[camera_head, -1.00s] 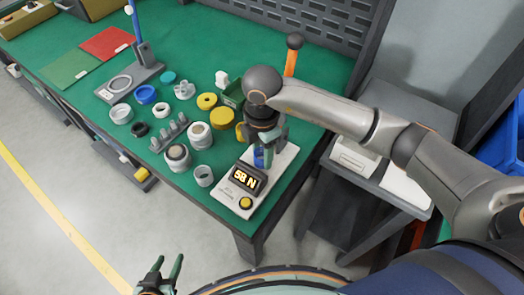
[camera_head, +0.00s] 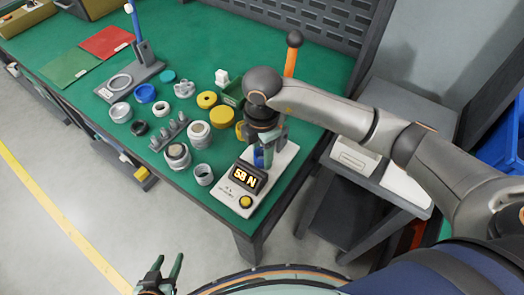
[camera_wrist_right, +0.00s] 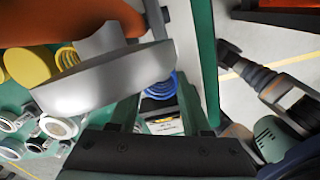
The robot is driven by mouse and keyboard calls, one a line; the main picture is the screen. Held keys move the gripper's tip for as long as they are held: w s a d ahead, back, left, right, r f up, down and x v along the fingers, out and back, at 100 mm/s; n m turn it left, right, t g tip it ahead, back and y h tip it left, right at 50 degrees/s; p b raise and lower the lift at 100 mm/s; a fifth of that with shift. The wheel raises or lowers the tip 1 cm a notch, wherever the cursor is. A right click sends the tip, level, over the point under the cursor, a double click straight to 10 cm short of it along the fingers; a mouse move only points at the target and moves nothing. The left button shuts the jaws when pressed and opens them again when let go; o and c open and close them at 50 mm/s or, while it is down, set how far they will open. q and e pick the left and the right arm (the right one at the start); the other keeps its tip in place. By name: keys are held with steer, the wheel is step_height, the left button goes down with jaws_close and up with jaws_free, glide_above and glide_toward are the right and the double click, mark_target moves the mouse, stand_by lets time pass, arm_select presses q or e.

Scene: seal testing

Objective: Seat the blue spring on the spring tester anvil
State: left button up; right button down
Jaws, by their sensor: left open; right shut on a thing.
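The blue spring (camera_head: 259,157) is between the fingers of my right gripper (camera_head: 264,152), at the spring tester (camera_head: 285,160). The right gripper is shut on the spring. The anvil is hidden by the gripper, so I cannot tell whether the spring touches it. The tester's display (camera_head: 244,178) reads 58 N. My left gripper (camera_head: 166,268) is open and empty, in front of the bench and away from the tester.
The tester's orange lever (camera_head: 291,62) with a dark knob stands upright behind my right wrist. Left of the tester are several rings, cylinders and yellow discs (camera_head: 222,118) on the green bench (camera_head: 75,95).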

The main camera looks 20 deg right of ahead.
steer(key=shift+c, duration=1.4)
jaws_free()
step_height(320, 180, up, 9)
steer(key=p, duration=0.7)
